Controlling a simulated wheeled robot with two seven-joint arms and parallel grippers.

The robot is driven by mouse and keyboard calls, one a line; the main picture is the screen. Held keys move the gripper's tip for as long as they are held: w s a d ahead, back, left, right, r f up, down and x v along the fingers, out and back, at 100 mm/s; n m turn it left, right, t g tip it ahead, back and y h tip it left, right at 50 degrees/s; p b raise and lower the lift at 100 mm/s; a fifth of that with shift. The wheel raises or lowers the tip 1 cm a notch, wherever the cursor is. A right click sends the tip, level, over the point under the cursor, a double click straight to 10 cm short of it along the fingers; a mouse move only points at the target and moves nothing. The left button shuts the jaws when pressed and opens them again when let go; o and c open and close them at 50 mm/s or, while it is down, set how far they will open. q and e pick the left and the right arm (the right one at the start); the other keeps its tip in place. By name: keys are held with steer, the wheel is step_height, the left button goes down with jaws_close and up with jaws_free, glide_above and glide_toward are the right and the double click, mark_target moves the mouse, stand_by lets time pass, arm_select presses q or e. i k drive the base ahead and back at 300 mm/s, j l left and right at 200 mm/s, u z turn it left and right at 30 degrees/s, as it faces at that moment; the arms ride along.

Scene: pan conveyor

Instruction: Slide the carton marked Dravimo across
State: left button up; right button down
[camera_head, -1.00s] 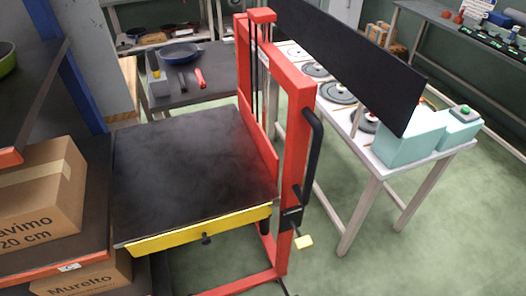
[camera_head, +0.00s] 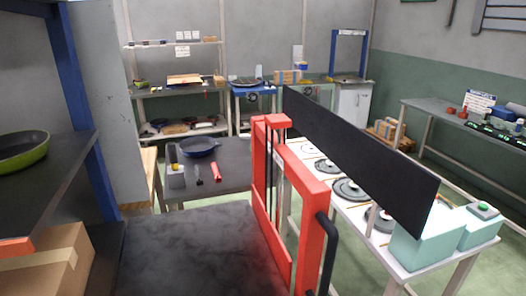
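The carton (camera_head: 40,262) is a brown cardboard box with a tape strip on a rack shelf at the lower left. Only its upper part shows now; its printed marking is out of frame. The black lift platform (camera_head: 190,250) of a red-framed stacker (camera_head: 300,170) stands directly right of that shelf, and its top is empty. Neither of my grippers is in view.
A green pan (camera_head: 22,152) sits on the upper shelf above the carton. A blue rack post (camera_head: 82,110) rises beside it. Behind the platform is a dark table (camera_head: 235,165) with a blue pan (camera_head: 200,145). A white table (camera_head: 345,215) with discs is at right.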

mark_target(61, 264)
steer(key=u, duration=1.75)
steer(key=i+j+z, duration=0.2)
steer(key=j, duration=1.1)
steer(key=i+j+z, duration=0.2)
steer(key=j, duration=1.15)
steer(key=i+j+z, duration=0.1)
steer(key=j+z, duration=0.15)
steer(key=j, duration=1.1)
